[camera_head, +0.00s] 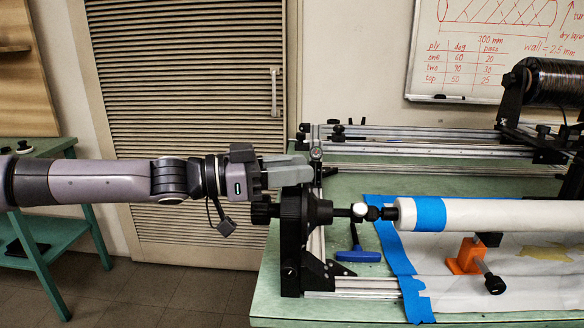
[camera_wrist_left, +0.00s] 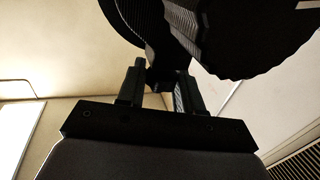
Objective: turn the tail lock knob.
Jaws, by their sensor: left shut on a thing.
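My left gripper (camera_head: 288,171) comes in from the left, level, at the top of the black tailstock (camera_head: 294,235). Its grey fingers are shut on a small dark part there, which I take to be the tail lock knob; in the head view the fingers cover it. In the left wrist view the two fingers (camera_wrist_left: 160,88) stand on either side of this dark knob (camera_wrist_left: 160,75), below a large black ridged round part (camera_wrist_left: 240,35). The black handwheel (camera_head: 262,211) sits at the tailstock's left, below the gripper. The right gripper is not in view.
A white mandrel (camera_head: 480,214) with blue tape runs right from the tailstock's spindle. A blue-handled tool (camera_head: 357,254) and an orange block (camera_head: 465,256) lie on the green bench (camera_head: 275,300). Metal rails (camera_head: 430,133) run behind. A teal side table (camera_head: 40,262) stands at left.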

